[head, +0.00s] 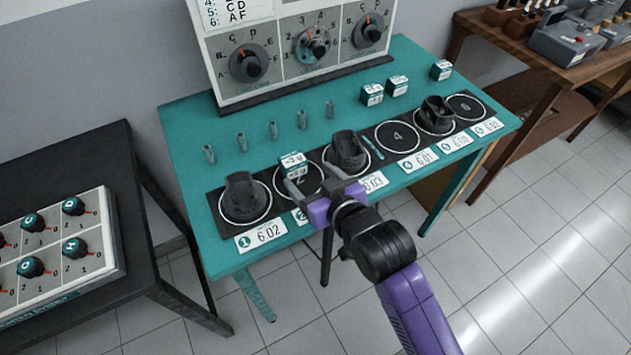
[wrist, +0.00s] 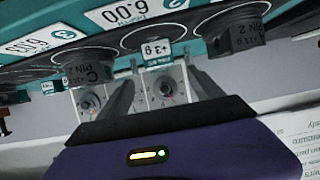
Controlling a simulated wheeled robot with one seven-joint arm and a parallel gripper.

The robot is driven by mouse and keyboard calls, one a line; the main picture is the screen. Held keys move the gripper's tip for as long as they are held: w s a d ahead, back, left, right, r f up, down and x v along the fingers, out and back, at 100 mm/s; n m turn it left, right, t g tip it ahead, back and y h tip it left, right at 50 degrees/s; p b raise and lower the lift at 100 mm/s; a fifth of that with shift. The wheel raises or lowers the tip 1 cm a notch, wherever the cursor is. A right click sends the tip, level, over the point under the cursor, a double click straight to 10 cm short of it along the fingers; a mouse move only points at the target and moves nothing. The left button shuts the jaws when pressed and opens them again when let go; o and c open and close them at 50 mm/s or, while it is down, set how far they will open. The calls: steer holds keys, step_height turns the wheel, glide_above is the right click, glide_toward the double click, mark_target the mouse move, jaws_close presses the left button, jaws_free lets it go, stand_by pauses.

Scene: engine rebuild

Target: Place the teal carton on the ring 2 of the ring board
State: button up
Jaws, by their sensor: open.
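A teal carton (head: 293,161) with a white labelled top is at ring 2 (head: 318,190) of the ring board (head: 273,222). It appears to stand inside the ring, though my gripper hides part of its base. In the wrist view the carton (wrist: 157,52) shows its label between and just beyond my fingertips. My gripper (head: 303,188) is open, low over the board's front side, with its fingers either side of the carton. Whether they touch it I cannot tell.
Dark parts stand on ring 1 (head: 241,187), ring 3 (head: 347,147) and ring 5 (head: 436,108). Ring 4 (head: 398,136) and ring 6 (head: 466,107) are empty. Several pegs (head: 241,142) and three cartons (head: 397,86) stand behind the board, before a dial panel (head: 285,85).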

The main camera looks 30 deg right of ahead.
steer(key=shift+v, duration=1)
steer(key=s+f, duration=0.3)
steer(key=s, duration=1.3)
steer(key=s+r, duration=0.3)
steer(key=s, duration=0.5)
steer(key=s+r+t, duration=0.1)
steer(key=s+r, duration=0.2)
steer(key=s, duration=0.5)
steer(key=shift+s+r, duration=0.2)
steer(key=shift+s, duration=0.05)
